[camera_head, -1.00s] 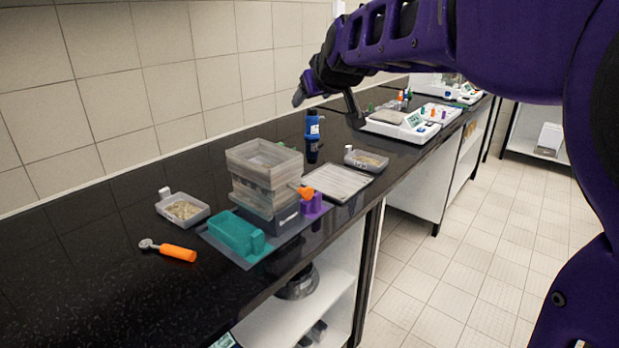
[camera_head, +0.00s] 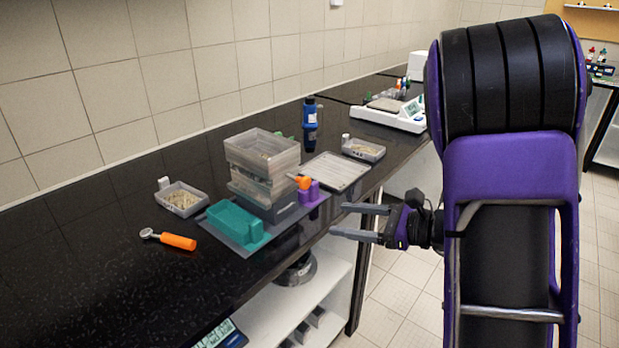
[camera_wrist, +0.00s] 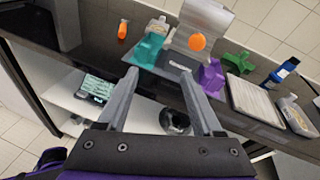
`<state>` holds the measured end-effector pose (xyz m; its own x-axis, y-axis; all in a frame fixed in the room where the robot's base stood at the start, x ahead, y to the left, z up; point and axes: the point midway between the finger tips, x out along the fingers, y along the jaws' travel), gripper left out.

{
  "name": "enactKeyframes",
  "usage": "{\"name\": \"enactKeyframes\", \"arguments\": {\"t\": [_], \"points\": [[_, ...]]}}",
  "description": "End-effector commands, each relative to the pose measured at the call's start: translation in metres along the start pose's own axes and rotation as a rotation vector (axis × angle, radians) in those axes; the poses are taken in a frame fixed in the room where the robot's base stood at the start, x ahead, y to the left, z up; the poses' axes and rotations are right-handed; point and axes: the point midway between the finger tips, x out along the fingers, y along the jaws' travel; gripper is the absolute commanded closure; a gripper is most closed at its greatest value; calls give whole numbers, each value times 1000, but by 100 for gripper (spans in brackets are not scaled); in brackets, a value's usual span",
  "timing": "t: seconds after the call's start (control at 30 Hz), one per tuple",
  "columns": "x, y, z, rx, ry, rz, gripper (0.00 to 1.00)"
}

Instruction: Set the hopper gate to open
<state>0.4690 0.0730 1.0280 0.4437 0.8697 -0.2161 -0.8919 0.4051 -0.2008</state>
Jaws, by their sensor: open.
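The sieve shaker (camera_head: 262,170) stands on the dark counter as a stack of clear grey box sieves. A small orange knob (camera_head: 303,182) sticks out at its right side beside a purple block (camera_head: 314,192); a teal block (camera_head: 235,223) sits at its front. In the wrist view the orange knob (camera_wrist: 197,42) faces me, with the purple block (camera_wrist: 212,77) to its right. I cannot tell which part is the hopper gate. My gripper (camera_head: 335,221) is open and empty, in front of the counter's edge, right of the shaker and apart from it. Its fingers (camera_wrist: 160,95) point toward the shaker.
An orange-handled tool (camera_head: 170,239) and a grain tray (camera_head: 183,199) lie left of the shaker. A flat pale tray (camera_head: 335,171), another grain tray (camera_head: 363,150) and a blue bottle (camera_head: 311,115) are to its right. Open shelves lie below the counter.

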Motion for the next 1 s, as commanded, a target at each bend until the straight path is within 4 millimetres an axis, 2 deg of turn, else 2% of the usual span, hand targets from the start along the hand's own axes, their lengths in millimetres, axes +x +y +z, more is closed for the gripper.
{"name": "enactKeyframes", "arguments": {"t": [0.1,0.2,0.37,0.57,1.0], "points": [[-22,-17,-1,149,-114,-130,33],[-33,-25,-1,208,-174,-189,33],[-31,-29,2,231,-201,-212,33],[0,-36,8,228,-199,-207,33],[92,-58,23,224,-196,-207,33]]}}
